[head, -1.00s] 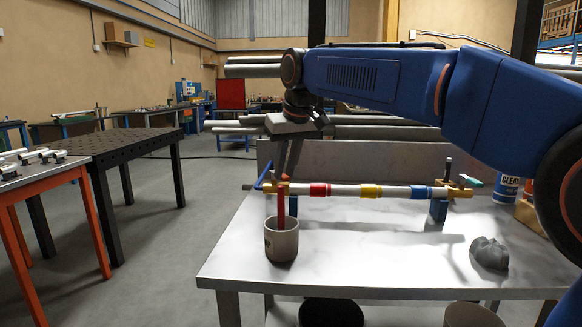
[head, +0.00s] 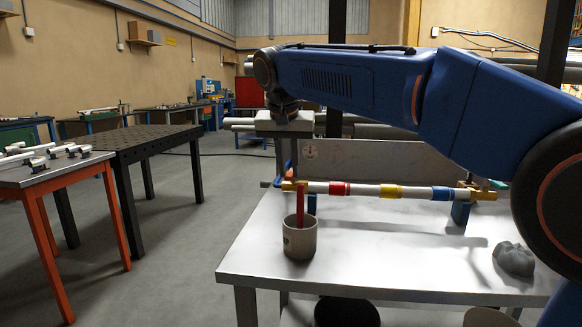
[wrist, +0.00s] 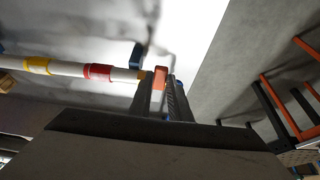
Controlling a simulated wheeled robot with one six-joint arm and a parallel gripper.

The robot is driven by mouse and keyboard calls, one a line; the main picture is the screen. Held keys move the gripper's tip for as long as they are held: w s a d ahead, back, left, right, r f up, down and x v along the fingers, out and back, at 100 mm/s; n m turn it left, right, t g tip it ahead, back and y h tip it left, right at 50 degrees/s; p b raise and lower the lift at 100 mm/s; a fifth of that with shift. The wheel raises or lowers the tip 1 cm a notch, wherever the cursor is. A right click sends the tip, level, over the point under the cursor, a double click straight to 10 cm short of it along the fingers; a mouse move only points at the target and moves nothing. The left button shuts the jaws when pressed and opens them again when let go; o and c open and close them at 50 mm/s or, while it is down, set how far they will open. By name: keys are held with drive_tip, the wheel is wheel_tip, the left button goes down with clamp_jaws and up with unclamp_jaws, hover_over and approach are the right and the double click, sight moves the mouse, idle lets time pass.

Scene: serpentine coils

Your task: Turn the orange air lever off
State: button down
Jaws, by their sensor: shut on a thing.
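The white pipe (head: 365,190) with red, yellow and blue bands runs across the bench behind the mug; its near-left end carries a brass fitting (head: 290,186). My gripper (head: 290,176) reaches down to that end. In the wrist view my gripper (wrist: 166,88) is shut on a small orange piece at the pipe's end, which I take for the orange lever (wrist: 160,77). In the head view a red bar (head: 300,205) shows over the mug's mouth; I cannot tell whether it is the lever or a stick in the mug. The fingers partly hide the fitting.
A grey mug (head: 300,242) stands in front of the pipe's left end. A grey lump (head: 514,260) lies at the bench's right. A blue post (head: 460,212) supports the pipe's right end. The middle of the bench (head: 400,250) is clear.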

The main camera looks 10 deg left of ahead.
idle(0.4)
drive_tip(key=c, duration=1.6)
unclamp_jaws()
drive_tip(key=shift+c, duration=0.2)
drive_tip(key=v, duration=1.7)
drive_tip(key=shift+r, duration=0.2)
